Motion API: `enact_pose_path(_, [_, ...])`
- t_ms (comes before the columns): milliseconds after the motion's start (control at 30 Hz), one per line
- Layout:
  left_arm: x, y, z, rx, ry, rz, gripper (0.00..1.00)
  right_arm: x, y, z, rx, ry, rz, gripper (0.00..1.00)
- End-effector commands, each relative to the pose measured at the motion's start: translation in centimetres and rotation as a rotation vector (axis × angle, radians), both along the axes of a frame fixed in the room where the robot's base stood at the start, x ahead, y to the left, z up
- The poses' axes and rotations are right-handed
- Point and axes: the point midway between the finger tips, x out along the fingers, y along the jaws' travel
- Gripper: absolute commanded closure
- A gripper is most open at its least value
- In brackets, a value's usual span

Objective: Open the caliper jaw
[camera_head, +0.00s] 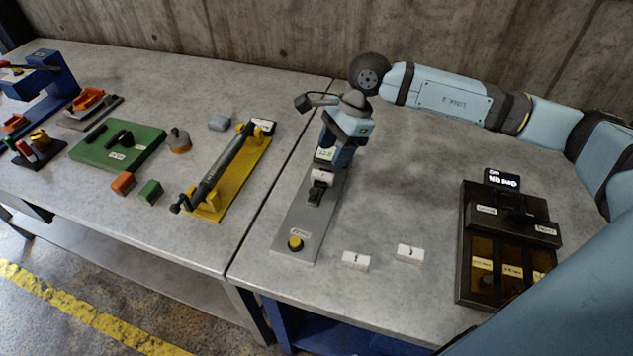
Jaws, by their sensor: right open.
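A long grey metal plate (302,223) lies on the right-hand bench near the seam and looks like the caliper fixture. It carries a dark sliding piece with a white label (318,188) in its middle and a yellow button (295,243) at its front end. My right gripper (328,160) points down over the back half of the plate, just behind the dark piece. It is open, with no object seen between its fingers. The gripper body hides the plate's far end, and I cannot tell whether the fingertips touch anything. My left gripper is out of view.
Two small white blocks (356,261) (410,252) lie right of the plate. A dark box with amber compartments (508,245) stands farther right. A yellow stand with a grey cylinder (232,175) and a green plate (118,147) are on the left bench.

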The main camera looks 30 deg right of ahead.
Motion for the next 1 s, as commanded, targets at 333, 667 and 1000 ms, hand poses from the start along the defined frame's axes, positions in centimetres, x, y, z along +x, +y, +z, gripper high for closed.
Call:
enact_pose_path(333, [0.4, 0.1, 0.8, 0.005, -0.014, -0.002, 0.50, 0.1, 2.9, -6.8, 0.003, 0.004, 0.000, 0.50])
enact_pose_path(667, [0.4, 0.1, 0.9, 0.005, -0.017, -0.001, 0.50, 0.3, 4.1, -9.8, 0.002, 0.001, -0.002, 0.50])
enact_pose_path(1000, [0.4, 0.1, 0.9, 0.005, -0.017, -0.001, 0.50, 0.3, 4.1, -9.9, 0.002, 0.000, -0.001, 0.64])
